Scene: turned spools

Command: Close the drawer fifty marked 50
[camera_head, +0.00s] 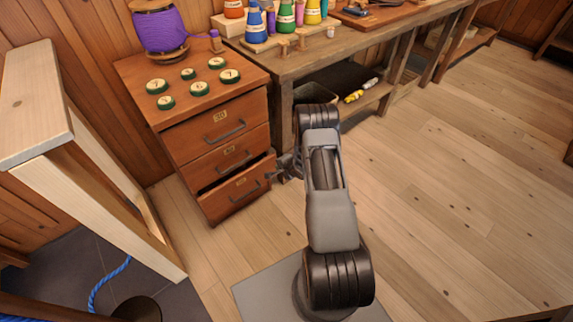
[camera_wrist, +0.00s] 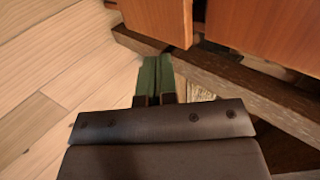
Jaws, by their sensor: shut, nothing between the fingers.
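The bottom drawer (camera_head: 236,193), whose label appears to read 50, stands pulled out a little from the wooden cabinet (camera_head: 190,130), with a dark gap above its front. It has a dark bar handle (camera_head: 245,190). My gripper (camera_head: 272,174) is at the right end of that drawer front, partly hidden by my own arm; I cannot tell whether it touches. In the wrist view my green fingers (camera_wrist: 157,80) are together and empty. A reddish-brown wooden panel (camera_wrist: 157,18) lies just beyond them, with a narrow gap to another panel (camera_wrist: 262,35).
The drawers marked 30 (camera_head: 215,130) and 40 (camera_head: 229,155) look shut. A workbench (camera_head: 300,62) with spools stands right of the cabinet, its leg close to my gripper. A pale wooden frame (camera_head: 100,205) stands at left. Open floor (camera_head: 450,200) lies at right.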

